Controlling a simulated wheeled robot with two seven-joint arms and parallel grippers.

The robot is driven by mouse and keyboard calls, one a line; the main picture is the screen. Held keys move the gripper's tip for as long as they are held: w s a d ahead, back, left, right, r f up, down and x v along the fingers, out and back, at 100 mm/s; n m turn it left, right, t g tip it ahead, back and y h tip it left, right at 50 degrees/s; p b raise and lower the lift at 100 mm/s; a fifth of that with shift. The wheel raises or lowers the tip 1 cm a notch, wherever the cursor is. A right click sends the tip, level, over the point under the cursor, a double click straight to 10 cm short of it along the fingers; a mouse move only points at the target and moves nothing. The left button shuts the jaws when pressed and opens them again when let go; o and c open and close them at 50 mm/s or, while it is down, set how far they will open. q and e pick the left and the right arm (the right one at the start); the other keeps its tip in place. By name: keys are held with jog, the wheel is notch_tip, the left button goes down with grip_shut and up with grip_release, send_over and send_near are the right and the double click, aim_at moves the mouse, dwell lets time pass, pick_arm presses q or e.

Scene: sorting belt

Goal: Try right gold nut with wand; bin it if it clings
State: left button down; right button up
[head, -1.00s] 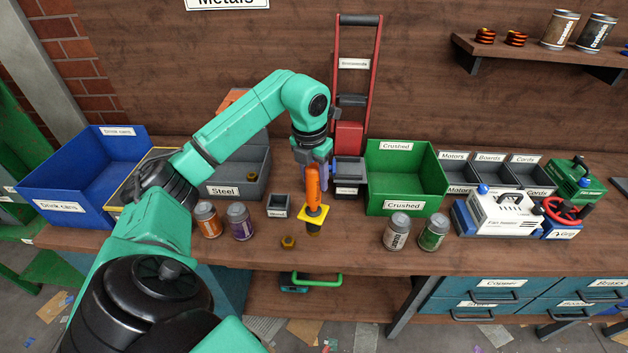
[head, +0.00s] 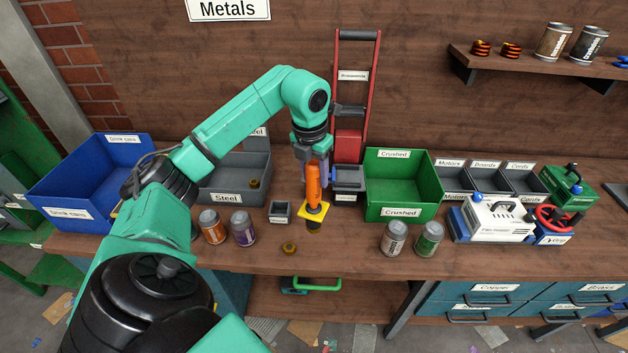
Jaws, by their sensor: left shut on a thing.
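My left gripper (head: 313,158) is shut on the orange handle of the wand (head: 313,185). The wand hangs upright, with a yellow collar and a dark tip below. A gold nut (head: 289,248) lies on the bench, in front and to the left of the tip, apart from it. Another gold-brown nut (head: 254,183) sits in the grey Steel bin (head: 226,198). I cannot make out a nut on the wand's tip. My right gripper is not in view.
A small grey box (head: 280,219) stands left of the wand. Two cans (head: 213,227) stand farther left and two more (head: 394,238) to the right. The green Crushed bin (head: 402,213) is behind those. The blue Drink cans bin (head: 66,214) is far left. The front middle bench is mostly clear.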

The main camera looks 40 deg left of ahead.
aim_at(316, 160)
pick_arm(q)
notch_tip(316, 160, up, 7)
jog(key=p, duration=0.6)
jog(key=shift+r, duration=0.15)
notch_tip(316, 160, up, 2)
jog(key=shift+r, duration=0.1)
notch_tip(316, 160, up, 6)
jog(key=shift+f, duration=0.1)
jog(key=a, duration=2.2)
jog(key=shift+s, duration=0.25)
